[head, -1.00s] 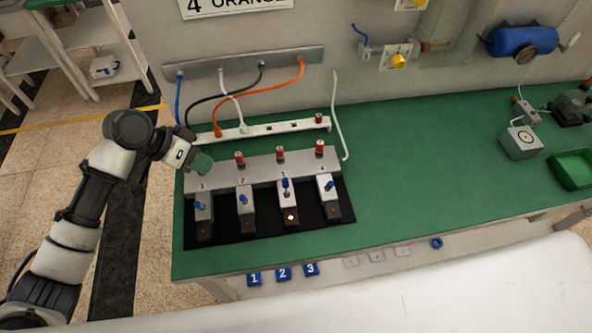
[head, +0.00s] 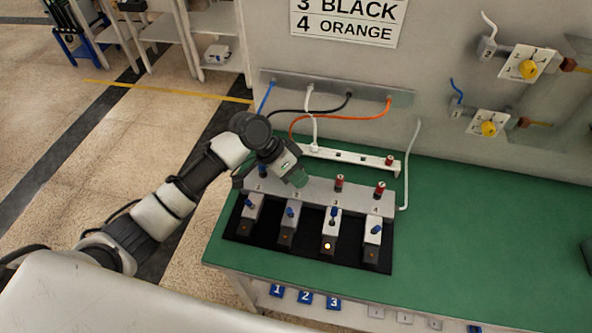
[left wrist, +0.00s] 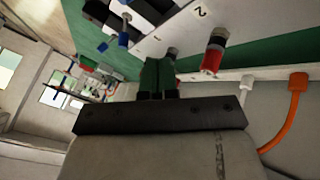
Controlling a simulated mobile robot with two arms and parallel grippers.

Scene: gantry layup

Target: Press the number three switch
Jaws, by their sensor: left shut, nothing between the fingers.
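A grey unit (head: 350,194) numbered along its top stands on the green bench. In front of it, several grey blocks with blue levers stand on a black mat (head: 308,256). The third block (head: 331,231) has its blue lever (head: 334,213) upright and a bright lamp. A blue plate marked 3 (head: 333,302) is on the bench's front edge. My left gripper (head: 298,179), green-tipped, is shut and empty over the unit's second position. In the left wrist view its fingers (left wrist: 158,76) are beside a red-capped post (left wrist: 213,55) near the label 2. My right gripper is not in view.
Red-capped posts (head: 380,190) stand on the unit. A white strip (head: 350,158) and coloured cables (head: 340,117) lie behind it. Blue plates 1 (head: 277,290) and 2 (head: 305,296) are left of plate 3. The green bench (head: 480,220) is clear to the right.

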